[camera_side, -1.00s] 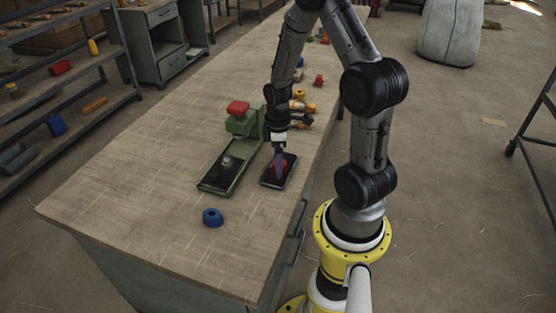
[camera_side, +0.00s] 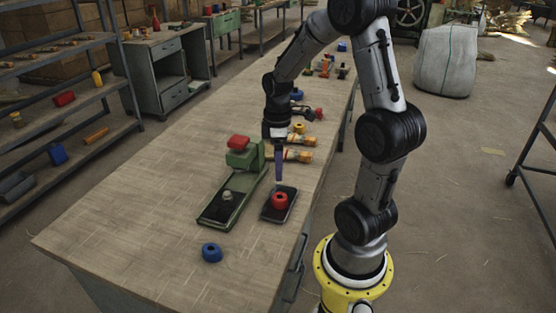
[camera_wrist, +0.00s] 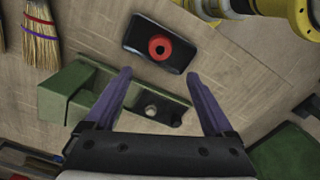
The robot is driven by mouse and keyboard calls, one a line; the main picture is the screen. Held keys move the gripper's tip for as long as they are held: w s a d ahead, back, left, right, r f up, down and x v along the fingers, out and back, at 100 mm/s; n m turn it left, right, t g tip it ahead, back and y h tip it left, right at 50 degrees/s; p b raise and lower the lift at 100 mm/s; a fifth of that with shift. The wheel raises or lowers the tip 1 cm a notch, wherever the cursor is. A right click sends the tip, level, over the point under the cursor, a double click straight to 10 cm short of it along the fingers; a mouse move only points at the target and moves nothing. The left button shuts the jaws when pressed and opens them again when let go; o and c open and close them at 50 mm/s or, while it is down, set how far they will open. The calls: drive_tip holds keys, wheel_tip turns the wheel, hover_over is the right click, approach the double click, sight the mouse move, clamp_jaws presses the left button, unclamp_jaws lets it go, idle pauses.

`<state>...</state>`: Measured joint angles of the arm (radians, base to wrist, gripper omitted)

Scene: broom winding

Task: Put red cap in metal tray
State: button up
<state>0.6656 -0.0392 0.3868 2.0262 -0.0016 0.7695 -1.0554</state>
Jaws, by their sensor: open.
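The red cap (camera_side: 280,203), a squat ring with a dark centre hole, sits on the small dark metal tray (camera_side: 270,214). In the wrist view the red cap (camera_wrist: 152,42) lies inside the outline of the dark tray (camera_wrist: 133,40), near its middle. My gripper (camera_side: 279,186) is above the cap in the side view, with purple fingers pointing down. In the wrist view my gripper (camera_wrist: 157,75) has its fingers spread wide, with nothing between them. The cap is apart from both fingers there.
A green fixture (camera_side: 243,158) with a red top and a dark bed with a pale knob stands left of the tray. A blue cap (camera_side: 211,252) lies nearer the front. Small brooms (camera_side: 300,141) lie behind. The left bench area is clear.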

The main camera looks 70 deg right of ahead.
drive_tip(key=a+r+m+t, duration=0.2)
drive_tip(key=a+r, duration=0.7)
drive_tip(key=s+a+r+m+t, duration=0.2)
drive_tip(key=s+a+r+t, duration=0.1)
drive_tip(key=s+a, duration=0.4)
drive_tip(key=a+r, duration=0.1)
drive_tip(key=a, duration=0.1)
drive_tip(key=shift+s+a+t, duration=0.25)
drive_tip(key=shift+a+t, duration=0.05)
drive_tip(key=shift+a, duration=0.1)
drive_tip(key=shift+r, duration=0.1)
